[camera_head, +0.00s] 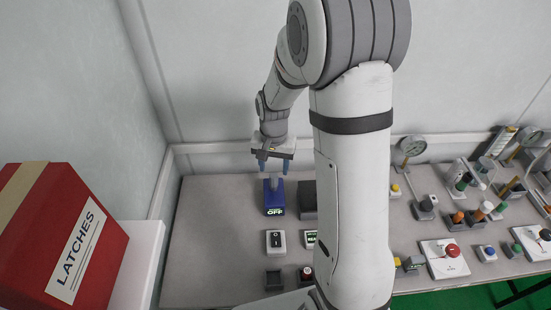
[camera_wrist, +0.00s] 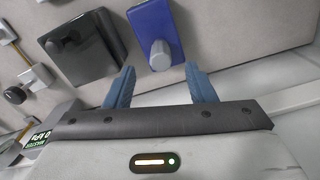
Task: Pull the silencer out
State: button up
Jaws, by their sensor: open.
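A blue box (camera_head: 274,200) with a lit "OFF" label stands on the bench below my gripper. A grey rounded knob (camera_wrist: 160,55) sticks out of the blue box's face in the wrist view. It may be the silencer; no label on it confirms this. My gripper (camera_head: 273,168) hangs above and behind the box with its blue fingers spread apart and empty. In the wrist view, my gripper (camera_wrist: 160,78) has a finger toward each side of the knob, which appears just beyond the fingertips. No contact shows.
A dark grey box (camera_wrist: 82,50) with a knob stands close beside the blue box. A black-switch unit (camera_head: 276,241) sits in front. A red "LATCHES" box (camera_head: 55,235) is at left. Several testers and gauges fill the right side, partly hidden by my arm. The bench's left part is clear.

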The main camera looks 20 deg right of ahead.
aim_at(274, 175)
notch_tip(274, 175, down, 6)
jog(key=shift+r, duration=0.1)
dwell(0.4)
grip_shut()
dwell(0.6)
